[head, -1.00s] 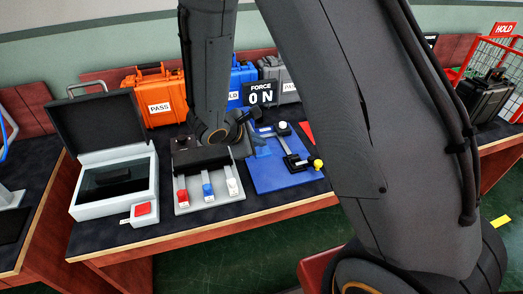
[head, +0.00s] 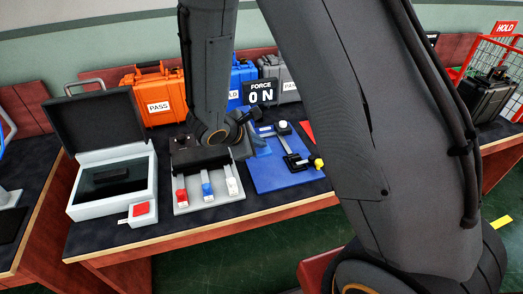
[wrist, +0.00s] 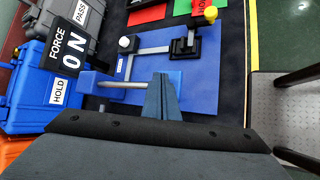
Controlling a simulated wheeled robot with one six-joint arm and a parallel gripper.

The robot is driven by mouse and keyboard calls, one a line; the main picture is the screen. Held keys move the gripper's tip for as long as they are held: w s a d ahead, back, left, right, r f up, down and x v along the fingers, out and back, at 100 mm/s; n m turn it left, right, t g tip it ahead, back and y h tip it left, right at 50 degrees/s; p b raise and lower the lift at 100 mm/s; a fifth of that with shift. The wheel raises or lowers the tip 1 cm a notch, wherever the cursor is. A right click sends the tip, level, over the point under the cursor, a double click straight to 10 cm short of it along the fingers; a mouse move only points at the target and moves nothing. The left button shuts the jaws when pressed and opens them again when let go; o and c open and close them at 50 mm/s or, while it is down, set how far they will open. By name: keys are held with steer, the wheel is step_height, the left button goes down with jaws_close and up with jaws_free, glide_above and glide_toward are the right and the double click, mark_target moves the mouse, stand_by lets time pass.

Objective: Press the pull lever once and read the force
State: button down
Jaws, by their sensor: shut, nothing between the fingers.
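A blue lever board (head: 276,175) lies on the dark bench top; it also fills the middle of the wrist view (wrist: 205,98). It carries a grey bar with a white knob (wrist: 125,43), a black bracket (wrist: 185,45) with a yellow knob (wrist: 210,13), and a grey rod (wrist: 122,84) from a blue block. I cannot tell which part is the pull lever. The force display (head: 260,93) reads 0 N, also in the wrist view (wrist: 69,52). My gripper (wrist: 162,78) is shut and empty over the board's near part, by the rod's end; contact is unclear.
Orange (head: 152,95) and grey (head: 280,75) cases stand behind. A slider panel (head: 208,192) with red, blue and white knobs is left of the board, then an open grey case (head: 113,190) and a red button (head: 141,209). A red wire cage (head: 500,62) stands far right.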

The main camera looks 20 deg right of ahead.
mark_target(259, 151)
steer(key=shift+f+b, duration=1.95)
steer(key=shift+b, duration=0.15)
stand_by(2.3)
stand_by(0.5)
steer(key=shift+r+p, duration=1.6)
steer(key=shift+r, duration=0.8)
steer(key=shift+r, duration=0.15)
steer(key=shift+r+p, duration=1.65)
steer(key=shift+r, duration=0.7)
